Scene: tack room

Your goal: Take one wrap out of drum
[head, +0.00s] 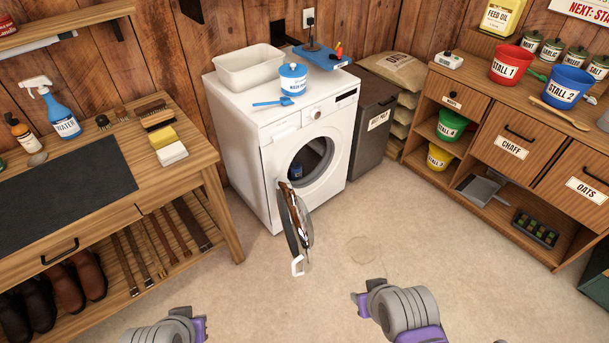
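The drum (314,160) is the round opening in the front of a white washing machine (255,137). The machine's round door (296,220) is swung open towards me, with its white handle at the bottom. Inside the drum a small dark blue thing (296,171) shows low at the left, perhaps a wrap; the rest of the inside is dark and partly hidden. Grey and purple parts of my two arms show at the bottom edge, well short of the machine.
A wooden bench (190,160) stands left of the machine, a dark grey bin (376,125) right of it. A white basin (248,70) and a blue-lidded tub (293,80) sit on top. A shelf unit (510,150) stands at the right. The floor before the machine is clear.

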